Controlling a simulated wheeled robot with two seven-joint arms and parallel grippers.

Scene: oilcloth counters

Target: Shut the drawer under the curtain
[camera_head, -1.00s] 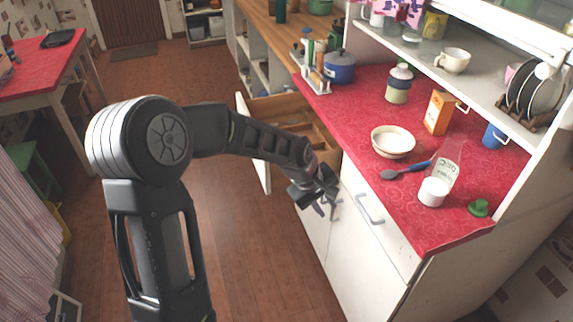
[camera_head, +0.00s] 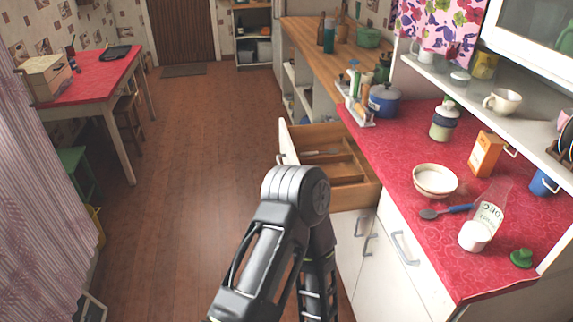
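The open drawer (camera_head: 287,148) sticks out from the white cabinet under the red counter, right of centre. It has a white front facing left and a wooden inside with dividers. A thin item seems to lie in it. A floral curtain (camera_head: 438,25) hangs at the top right, above the counter shelf. My black and grey arm (camera_head: 296,195) rises from the bottom middle, bends in front of the drawer's near part and goes down out of the picture, hiding some of the drawer front. Neither gripper shows.
The red counter (camera_head: 400,140) holds a white bowl (camera_head: 435,181), a blue pot (camera_head: 384,100), a bottle (camera_head: 489,208) and an orange box (camera_head: 485,154). A closed cabinet front with a handle (camera_head: 404,248) is nearer. The brown floor (camera_head: 190,170) left of the drawer is clear.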

